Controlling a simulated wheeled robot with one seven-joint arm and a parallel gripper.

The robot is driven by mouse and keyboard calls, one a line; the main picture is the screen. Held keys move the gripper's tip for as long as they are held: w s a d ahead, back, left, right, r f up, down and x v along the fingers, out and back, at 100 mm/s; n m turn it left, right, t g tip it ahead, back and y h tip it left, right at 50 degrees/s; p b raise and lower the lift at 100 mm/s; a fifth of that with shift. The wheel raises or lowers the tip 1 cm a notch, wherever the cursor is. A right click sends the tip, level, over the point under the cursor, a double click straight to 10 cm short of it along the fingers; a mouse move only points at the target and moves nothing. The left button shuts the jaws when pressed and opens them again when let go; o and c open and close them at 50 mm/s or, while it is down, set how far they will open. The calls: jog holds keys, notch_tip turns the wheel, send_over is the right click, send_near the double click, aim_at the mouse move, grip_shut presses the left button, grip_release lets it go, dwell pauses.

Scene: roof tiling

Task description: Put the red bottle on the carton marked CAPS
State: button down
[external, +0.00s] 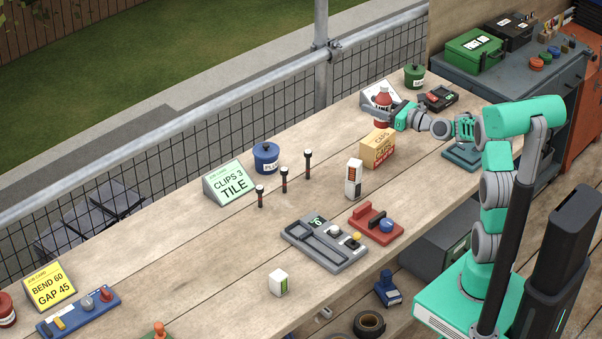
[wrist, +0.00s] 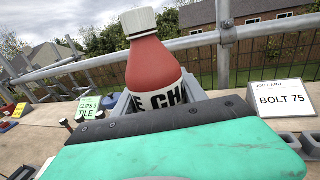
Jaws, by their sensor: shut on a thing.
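The red bottle (external: 383,96) has a white cap and a white label with black letters. It stands nearly upright in my gripper (external: 384,112) near the far right of the bench, in front of a white job card. In the wrist view the red bottle (wrist: 153,63) is between the fingers of my gripper (wrist: 157,98), which is shut on it. I cannot tell whether its base touches the bench. The tan carton (external: 376,151) with red lettering stands on the bench nearer the camera, just below the bottle in the picture. Its lettering is too small to read surely.
A white-and-orange box (external: 354,180) stands near the carton. A green pot (external: 414,77) and a dark red-buttoned device (external: 438,98) are behind my gripper. The BOLT 75 card (wrist: 279,99) is at right in the wrist view. Black posts (external: 284,180) stand farther left.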

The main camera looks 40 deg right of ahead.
jog(key=f, duration=0.1)
jog(key=w+f, duration=0.1)
jog(key=f, duration=0.1)
jog(key=w+f, duration=0.1)
jog(key=f, duration=0.1)
jog(key=shift+d+f, duration=0.1)
jog(key=shift+d, duration=0.2)
jog(key=c, duration=0.6)
grip_release()
jog(key=shift+f, duration=0.2)
jog(key=shift+c, duration=0.2)
jog(key=shift+r, duration=0.1)
